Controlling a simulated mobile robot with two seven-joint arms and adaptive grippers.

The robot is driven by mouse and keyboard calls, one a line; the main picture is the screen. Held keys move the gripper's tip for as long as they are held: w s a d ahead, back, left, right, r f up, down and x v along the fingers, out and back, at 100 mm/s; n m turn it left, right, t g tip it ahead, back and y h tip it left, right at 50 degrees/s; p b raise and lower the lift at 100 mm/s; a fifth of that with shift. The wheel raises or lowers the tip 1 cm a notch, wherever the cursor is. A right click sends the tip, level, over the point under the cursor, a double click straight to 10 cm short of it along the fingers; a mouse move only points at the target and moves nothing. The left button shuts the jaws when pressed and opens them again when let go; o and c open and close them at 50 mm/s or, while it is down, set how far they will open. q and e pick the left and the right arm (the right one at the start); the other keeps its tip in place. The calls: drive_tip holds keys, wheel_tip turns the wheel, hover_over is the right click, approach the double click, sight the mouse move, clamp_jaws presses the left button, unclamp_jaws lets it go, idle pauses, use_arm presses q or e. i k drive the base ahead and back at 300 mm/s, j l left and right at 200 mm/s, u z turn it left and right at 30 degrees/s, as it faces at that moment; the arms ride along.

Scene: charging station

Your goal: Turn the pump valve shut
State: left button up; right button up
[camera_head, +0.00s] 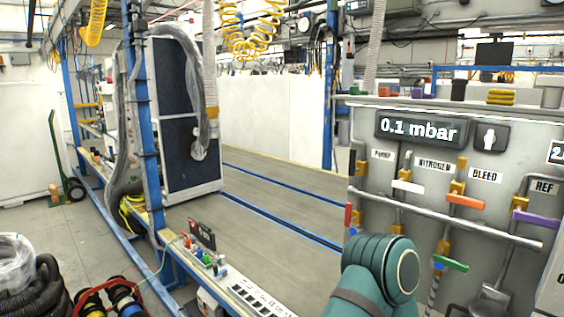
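A grey charging panel (430,150) stands at the right, with a PUMP label (382,154) near its left edge. Near that label are a white lever handle (408,187), set roughly sideways, and a red handle (348,215), roughly upright at the panel's left edge. I cannot tell for sure which of these handles belongs to the pump valve. My teal arm link (380,272) rises at the bottom right, in front of the panel's lower left, and hides part of it. Neither of my grippers is in view.
Other handles on the panel are orange (465,201), purple (535,218) and green (451,264). A metal pipe (450,220) crosses the panel. A display (417,128) reads 0.1 mbar. A conveyor (275,205) lies left of the panel. Hoses (38,288) lie bottom left.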

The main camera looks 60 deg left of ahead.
sight(352, 155)
drive_tip(key=u, duration=1.5)
drive_tip(key=i+j+z, duration=0.15)
drive_tip(key=j, duration=0.3)
drive_tip(key=i+j+z, duration=0.15)
drive_tip(key=j, duration=0.35)
drive_tip(key=i+j+z, duration=0.15)
drive_tip(key=j, duration=0.35)
drive_tip(key=i+j+z, duration=0.15)
drive_tip(key=j, duration=0.35)
drive_tip(key=i+j+z, duration=0.15)
drive_tip(key=j, duration=0.35)
